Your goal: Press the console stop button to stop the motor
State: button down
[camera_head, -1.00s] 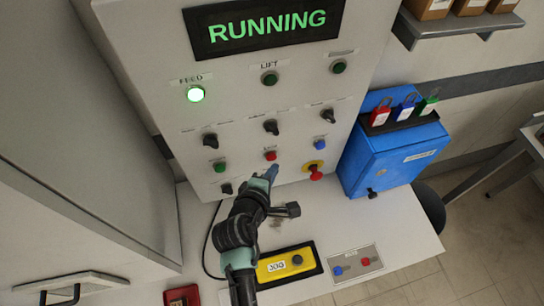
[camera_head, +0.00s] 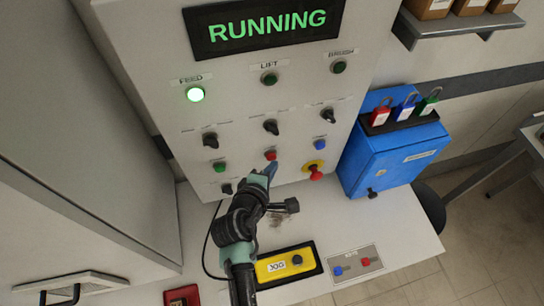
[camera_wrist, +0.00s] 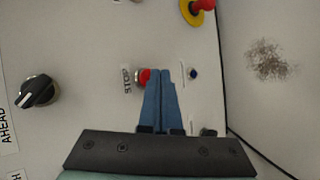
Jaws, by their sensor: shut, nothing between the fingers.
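The console (camera_head: 240,105) is a light grey panel with a display (camera_head: 265,25) reading RUNNING in green. The red stop button (camera_head: 270,155) sits low in the middle of the panel. In the wrist view the red button (camera_wrist: 145,77) has a label beside it that seems to read STOP. My gripper (camera_head: 272,168) has its blue fingers shut and empty, just below the button in the head view. In the wrist view the fingertips (camera_wrist: 160,72) lie right beside the button and overlap its edge. I cannot tell whether they touch it.
A red emergency knob on a yellow ring (camera_head: 315,172) is close right of my gripper. A green button (camera_head: 219,167) and a blue button (camera_head: 320,144) flank the stop button. Black selector knobs (camera_head: 271,127) are above. A yellow JOG box (camera_head: 284,264) lies on the desk.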

jog(key=shift+w+a, duration=0.15)
jog(key=shift+w, duration=0.3)
dwell(0.5)
jog(key=shift+s, duration=0.1)
jog(key=shift+s+d+p, duration=0.25)
jog(key=shift+s+p, duration=0.15)
jog(key=shift+s, duration=0.35)
jog(key=s, duration=0.1)
jog(key=s+d+p, duration=0.1)
jog(key=s, duration=0.1)
jog(key=s+p, duration=0.1)
jog(key=shift+s+d, duration=0.3)
jog(key=shift+s, duration=0.1)
dwell(0.8)
